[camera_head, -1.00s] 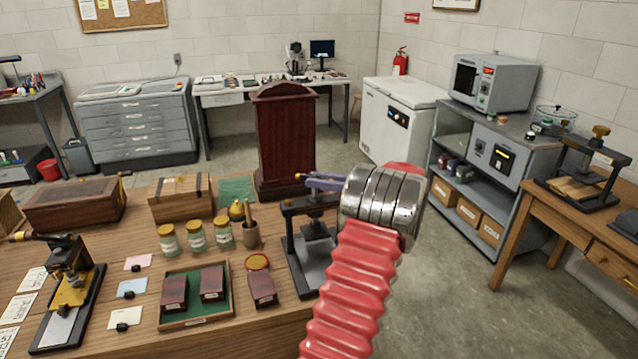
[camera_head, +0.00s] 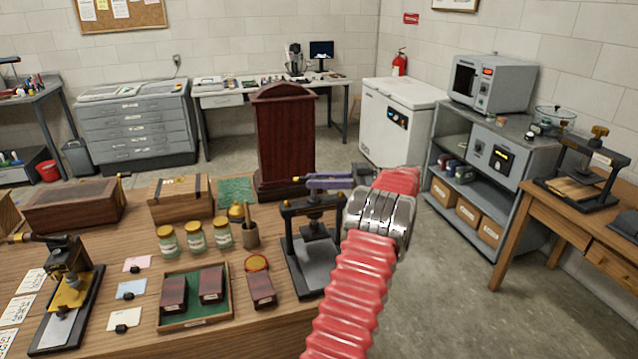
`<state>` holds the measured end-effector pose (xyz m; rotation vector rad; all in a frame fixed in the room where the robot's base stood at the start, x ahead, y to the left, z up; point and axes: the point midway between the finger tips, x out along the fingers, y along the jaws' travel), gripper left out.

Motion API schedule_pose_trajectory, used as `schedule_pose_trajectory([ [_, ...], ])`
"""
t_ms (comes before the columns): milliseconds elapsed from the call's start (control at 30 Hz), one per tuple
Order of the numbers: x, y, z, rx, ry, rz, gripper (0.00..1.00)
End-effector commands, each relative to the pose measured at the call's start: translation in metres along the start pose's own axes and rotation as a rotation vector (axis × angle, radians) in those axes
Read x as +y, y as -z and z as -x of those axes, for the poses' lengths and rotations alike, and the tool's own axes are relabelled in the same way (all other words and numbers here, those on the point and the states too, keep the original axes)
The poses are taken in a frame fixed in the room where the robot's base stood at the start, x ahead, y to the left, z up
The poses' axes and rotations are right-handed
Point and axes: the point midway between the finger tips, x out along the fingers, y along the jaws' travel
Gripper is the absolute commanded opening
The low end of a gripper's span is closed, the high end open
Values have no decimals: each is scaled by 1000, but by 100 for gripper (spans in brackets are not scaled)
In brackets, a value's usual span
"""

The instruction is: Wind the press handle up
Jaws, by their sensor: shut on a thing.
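The small dark press (camera_head: 318,266) stands at the right end of the near wooden table. It has a black frame, a grey plate and a vertical screw in its crossbar. The press handle (camera_head: 299,179) shows as a dark bar end with a brass-coloured knob above the frame. My gripper (camera_head: 317,182), with purple fingers, is over the top of the press and shut on the handle. My red ribbed arm with its silver band is in front, to the right of the press, and the exact grip is small and partly hidden.
A dark red wooden cabinet (camera_head: 285,145) stands close behind the press. Jars (camera_head: 195,236), a mortar (camera_head: 250,234) and a green tray (camera_head: 207,316) of small boxes lie to the left. Open floor (camera_head: 440,290) lies to the right.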

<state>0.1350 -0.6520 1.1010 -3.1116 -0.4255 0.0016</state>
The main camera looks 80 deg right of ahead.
Motion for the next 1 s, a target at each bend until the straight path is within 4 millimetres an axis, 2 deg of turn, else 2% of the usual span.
schedule_pose_trajectory([
  [200,-1,3,0,2,1,5,0],
  [233,-1,3,0,3,1,5,21],
  [367,0,2,0,2,1,4,30],
  [733,0,5,0,1,0,2,30],
  [867,0,17,0,1,0,5,30],
  [1000,0,37,1,-1,0,5,30],
])
